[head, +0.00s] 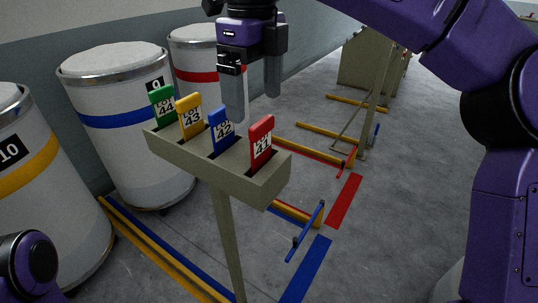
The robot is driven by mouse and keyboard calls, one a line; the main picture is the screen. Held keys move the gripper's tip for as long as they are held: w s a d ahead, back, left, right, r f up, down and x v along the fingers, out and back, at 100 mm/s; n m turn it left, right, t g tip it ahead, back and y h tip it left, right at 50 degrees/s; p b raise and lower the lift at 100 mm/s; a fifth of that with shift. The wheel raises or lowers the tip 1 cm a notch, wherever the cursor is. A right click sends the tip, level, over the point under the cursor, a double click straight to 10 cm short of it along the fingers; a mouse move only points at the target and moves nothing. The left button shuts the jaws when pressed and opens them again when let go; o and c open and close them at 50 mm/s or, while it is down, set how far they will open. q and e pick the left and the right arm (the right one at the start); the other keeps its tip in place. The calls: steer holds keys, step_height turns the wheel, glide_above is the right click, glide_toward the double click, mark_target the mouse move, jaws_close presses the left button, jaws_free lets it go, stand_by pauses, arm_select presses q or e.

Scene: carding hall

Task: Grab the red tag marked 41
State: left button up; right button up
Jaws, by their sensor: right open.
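The red tag (261,142) reads LOT 41 and stands upright in the rightmost slot of an olive-grey tag rack (268,187) on a post. Beside it in the rack stand a blue tag 42 (221,130), a yellow tag 43 (189,116) and a green tag 44 (163,106). My right gripper (252,112) is open and points down above the rack. Its fingers are empty; one shows close behind the blue tag and the other further right, behind the red tag's top. My left gripper is not in view; only part of my left arm shows at lower left.
Large white drums with coloured bands stand at left, among them drum 10 (25,190) and drum 9 (125,150). Yellow and blue floor rails (160,258) run past the post. A blue-handled bar (306,232) lies right of it.

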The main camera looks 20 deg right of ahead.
mark_target(261, 121)
steer(key=f, duration=0.4)
steer(key=d+f, duration=0.1)
steer(key=f, duration=0.1)
steer(key=shift+b, duration=0.3)
steer(key=shift+s+a+r, duration=0.1)
steer(key=shift+s+a, duration=0.05)
steer(key=shift+a, duration=0.05)
steer(key=c, duration=0.9)
steer(key=shift+d, duration=0.1)
steer(key=c, duration=0.4)
